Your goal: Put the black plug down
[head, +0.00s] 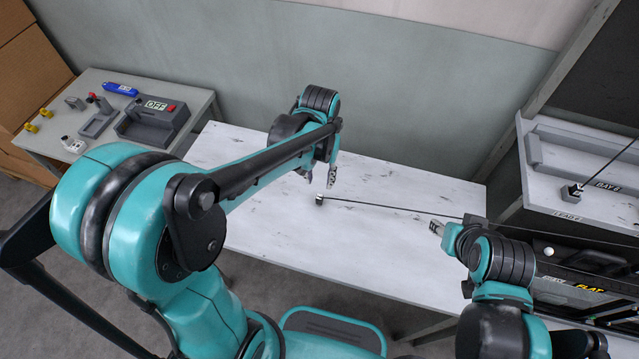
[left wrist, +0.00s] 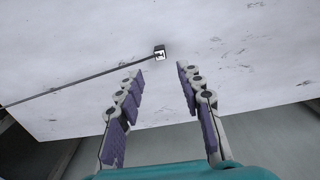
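The black plug (head: 319,200) lies on the white worktable (head: 270,240), and a thin dark cable runs from it to the right, passing behind my right arm. In the left wrist view the plug (left wrist: 159,53) shows a pale end face just beyond the fingertips. My left gripper (head: 321,177) is over the table close to the plug. Its purple-padded fingers (left wrist: 160,70) are apart with nothing between them. I cannot tell whether the plug touches the table fully flat. My right gripper (head: 437,228) is near the table's right side; its fingers are too small to judge.
At the right, a grey tray (head: 600,210) marked "LEAD 2" and "BAY 6" holds another small dark plug (head: 575,190) with a cable. A side table (head: 190,95) at the left bears an "OFF" switch box (head: 155,120) and small parts. Much of the worktable is clear.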

